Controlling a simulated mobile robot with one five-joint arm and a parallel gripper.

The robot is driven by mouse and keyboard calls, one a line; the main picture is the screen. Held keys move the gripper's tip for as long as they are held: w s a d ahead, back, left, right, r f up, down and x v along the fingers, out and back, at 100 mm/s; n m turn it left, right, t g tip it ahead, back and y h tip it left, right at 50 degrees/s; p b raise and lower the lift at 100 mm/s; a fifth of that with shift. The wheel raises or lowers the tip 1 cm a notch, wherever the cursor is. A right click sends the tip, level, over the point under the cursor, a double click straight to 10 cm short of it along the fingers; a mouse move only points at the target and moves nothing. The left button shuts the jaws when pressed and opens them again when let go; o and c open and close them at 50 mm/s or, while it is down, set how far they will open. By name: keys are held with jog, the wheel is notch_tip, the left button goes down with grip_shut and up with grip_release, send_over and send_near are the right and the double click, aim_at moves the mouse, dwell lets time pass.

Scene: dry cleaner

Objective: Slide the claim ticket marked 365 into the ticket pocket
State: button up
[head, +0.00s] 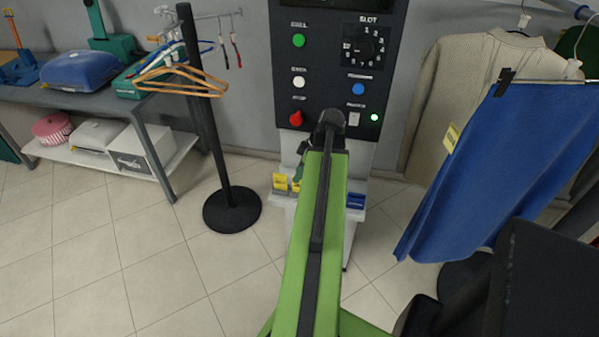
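Small yellow tickets or tags (280,182) sit at the left of a narrow light ledge below the dark control panel. Their numbers are too small to read, so I cannot tell which is 365. A small blue holder (355,201) is at the right end of the ledge; I cannot tell whether it is the ticket pocket. My green arm reaches forward over the ledge and hides its middle. A little of what looks like my gripper (299,172) shows left of the arm, close to the yellow tickets; its fingers are mostly hidden.
The control panel (325,75) has several buttons and a SLOT dial. A black stand (232,208) with hangers is at left, near a shelf (120,165). The left floor is clear.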

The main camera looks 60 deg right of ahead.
jog(key=p+v, duration=1.5)
jog(key=v, duration=0.2)
jog(key=shift+w, duration=0.1)
jog(key=w+a+f+n+g+y+b, duration=0.2)
jog(key=w+a+n, duration=0.4)
jog(key=w+a, duration=1.55)
jog(key=w+a+f+m+h, duration=0.1)
jog(key=w+a+m, duration=0.1)
jog(key=a, duration=0.8)
jog(key=w+a+m+g+h, duration=0.1)
jog(key=a+m, duration=0.3)
jog(key=a, duration=0.6)
jog(key=w+a+f+m+g+h+b, duration=0.1)
jog(key=w+a+m, duration=0.2)
jog(key=a, duration=0.7)
jog(key=shift+w+a+f+m, duration=0.25)
jog(key=shift+w+f+m, duration=0.05)
jog(key=shift+w+f, duration=0.05)
